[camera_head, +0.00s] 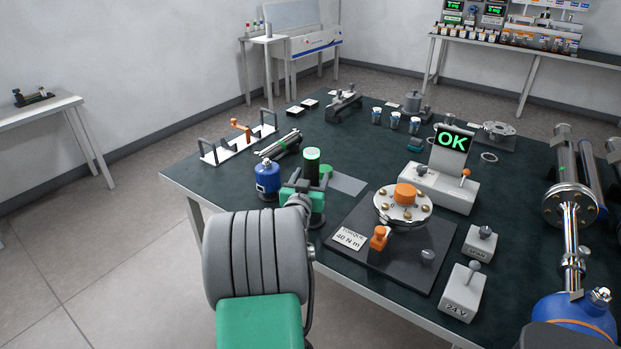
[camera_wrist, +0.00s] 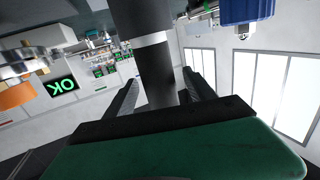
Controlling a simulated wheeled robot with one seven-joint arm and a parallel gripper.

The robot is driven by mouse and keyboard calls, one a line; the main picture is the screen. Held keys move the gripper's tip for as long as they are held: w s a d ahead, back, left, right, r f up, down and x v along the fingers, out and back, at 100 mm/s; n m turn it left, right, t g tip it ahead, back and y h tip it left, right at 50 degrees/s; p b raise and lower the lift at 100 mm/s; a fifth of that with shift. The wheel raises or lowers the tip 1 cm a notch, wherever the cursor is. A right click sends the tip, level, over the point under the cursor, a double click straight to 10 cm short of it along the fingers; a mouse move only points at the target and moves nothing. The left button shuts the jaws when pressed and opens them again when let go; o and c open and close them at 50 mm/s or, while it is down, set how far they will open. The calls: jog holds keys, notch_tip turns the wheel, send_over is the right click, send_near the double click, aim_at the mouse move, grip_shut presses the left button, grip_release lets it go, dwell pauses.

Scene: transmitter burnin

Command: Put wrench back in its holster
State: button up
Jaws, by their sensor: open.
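My gripper (camera_head: 303,188) is at the near left of the dark green bench. Its two fingers (camera_wrist: 159,85) are open, one on each side of a dark cylinder (camera_wrist: 150,60) with a silver band. In the head view a dark upright cylinder with a bright green top (camera_head: 312,166) stands at my gripper; it is probably the same thing. I cannot tell whether it is the wrench's handle, or whether the fingers touch it. No holster can be clearly made out. My gripper hides the foot of the cylinder.
A blue canister (camera_head: 267,178) stands close left of my gripper. To the right are a dark plate (camera_head: 345,262) with a torque label, a flange with an orange cap (camera_head: 405,194), and a stand showing OK (camera_head: 452,140). A white rack (camera_head: 222,153) stands behind left.

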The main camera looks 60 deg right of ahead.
jog(key=shift+f, duration=0.2)
jog(key=v, duration=0.7)
jog(key=shift+a+r+b, duration=0.2)
jog(key=shift+a+b, duration=0.15)
jog(key=shift+a, duration=0.05)
jog(key=w+a+r+n+t+y+p, duration=0.1)
jog(key=w+a+n+y+p, duration=0.3)
jog(key=w+a, duration=0.55)
jog(key=w+a+r+n+t+y+p, duration=0.15)
jog(key=w+a+y, duration=0.45)
jog(key=a, duration=0.7)
jog(key=s+a+n+g+y+p, duration=0.1)
jog(key=s+a+n+y, duration=0.1)
jog(key=a, duration=0.7)
jog(key=s+a+r+n+g+y+p, duration=0.1)
jog(key=s+a+n+y, duration=0.1)
jog(key=a, duration=0.7)
jog(key=s+a+r+n+g+y+p, duration=0.1)
jog(key=s+a+n+y+p, duration=0.1)
jog(key=a+n, duration=0.4)
jog(key=s+a+y, duration=0.1)
jog(key=s+a, duration=0.1)
jog(key=a, duration=0.1)
